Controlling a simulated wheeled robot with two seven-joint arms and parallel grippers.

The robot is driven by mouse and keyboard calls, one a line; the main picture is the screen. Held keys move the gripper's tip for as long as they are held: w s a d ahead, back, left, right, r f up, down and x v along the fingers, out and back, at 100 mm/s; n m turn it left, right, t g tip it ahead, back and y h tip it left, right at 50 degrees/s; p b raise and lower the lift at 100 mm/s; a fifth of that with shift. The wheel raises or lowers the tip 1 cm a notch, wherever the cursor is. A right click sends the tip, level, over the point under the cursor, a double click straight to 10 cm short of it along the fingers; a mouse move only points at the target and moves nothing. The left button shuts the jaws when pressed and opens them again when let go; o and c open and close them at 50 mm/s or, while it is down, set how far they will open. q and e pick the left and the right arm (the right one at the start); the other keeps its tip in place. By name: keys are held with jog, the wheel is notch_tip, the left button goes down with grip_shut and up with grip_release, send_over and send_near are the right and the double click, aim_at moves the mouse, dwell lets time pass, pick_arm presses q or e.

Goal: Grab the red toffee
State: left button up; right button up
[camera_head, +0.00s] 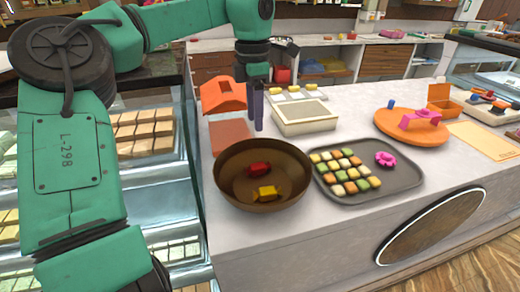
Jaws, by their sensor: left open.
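The red toffee (259,169) lies inside a round brown bowl (230,190) near the front left of the counter. A yellow toffee (265,193) lies in the same bowl, just in front of the red one. My left gripper (257,122) points down above the counter, behind the bowl's far rim in the picture. It is open and apart from the red toffee, with nothing seen between its fingers. My right gripper does not show.
A dark tray (398,181) of small sweets with a pink flower-shaped piece (385,159) stands right of the bowl. A cream box (304,117), an orange box (223,97) and a round orange board (432,135) stand behind. A glass case (160,190) lies left.

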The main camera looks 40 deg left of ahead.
pick_arm(q)
send_over(256, 166)
jog(key=f, duration=0.4)
jog(key=s+f+p, duration=0.1)
jog(key=f, duration=0.2)
jog(key=shift+d, duration=0.15)
jog(key=f, duration=0.2)
jog(key=f+p, duration=0.1)
jog(key=w+f+p, duration=0.1)
jog(key=f, duration=0.1)
jog(key=shift+a+f, duration=0.25)
jog(key=shift+f, duration=0.1)
jog(key=shift+s+f, duration=0.1)
jog(key=shift+f, duration=0.35)
grip_shut()
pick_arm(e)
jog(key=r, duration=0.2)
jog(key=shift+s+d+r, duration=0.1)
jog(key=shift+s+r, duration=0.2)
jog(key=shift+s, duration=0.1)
